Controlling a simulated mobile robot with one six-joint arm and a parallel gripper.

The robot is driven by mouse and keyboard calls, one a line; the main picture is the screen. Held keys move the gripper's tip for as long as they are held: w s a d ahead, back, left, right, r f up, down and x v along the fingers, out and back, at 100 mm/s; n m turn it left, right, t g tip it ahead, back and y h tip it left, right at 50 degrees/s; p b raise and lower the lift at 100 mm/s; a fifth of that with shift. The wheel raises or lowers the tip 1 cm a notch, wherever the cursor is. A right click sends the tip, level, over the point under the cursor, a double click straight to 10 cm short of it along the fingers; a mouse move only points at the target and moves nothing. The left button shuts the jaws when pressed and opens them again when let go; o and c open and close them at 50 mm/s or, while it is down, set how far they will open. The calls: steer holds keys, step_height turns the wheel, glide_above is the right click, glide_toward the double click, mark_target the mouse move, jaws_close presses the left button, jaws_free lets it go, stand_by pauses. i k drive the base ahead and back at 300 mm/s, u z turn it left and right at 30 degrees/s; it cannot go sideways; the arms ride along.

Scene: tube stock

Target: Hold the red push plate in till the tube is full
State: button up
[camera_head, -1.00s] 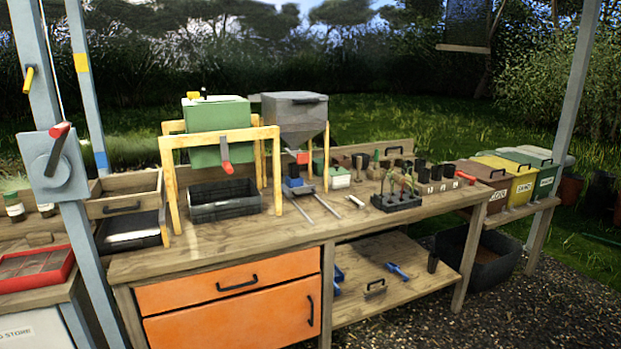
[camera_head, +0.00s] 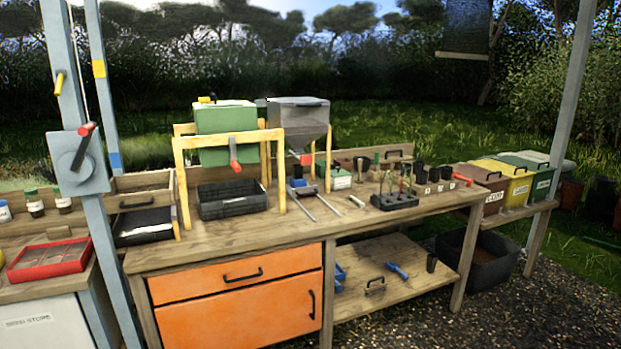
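A grey hopper (camera_head: 299,119) stands on the workbench, right of a green box on a yellow frame. A small red piece (camera_head: 306,159), which looks like the push plate, shows below the hopper's narrow end. A blue block (camera_head: 298,183) sits under the hopper, with two thin metal rails (camera_head: 317,207) running forward from it. I cannot make out a tube under the spout or how full one is. My gripper is not in view.
The green box (camera_head: 226,131) has a red-tipped lever and a black crate (camera_head: 231,199) beneath it. A dark tray (camera_head: 394,201) holds seedlings. A grey post (camera_head: 99,214) with a crank stands at left. The bench front is clear.

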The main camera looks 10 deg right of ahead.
mark_target(305, 160)
steer(key=u, duration=0.15)
steer(key=i, duration=0.95)
steer(key=z, duration=0.8)
steer(key=k, duration=0.15)
steer(key=u, duration=2.85)
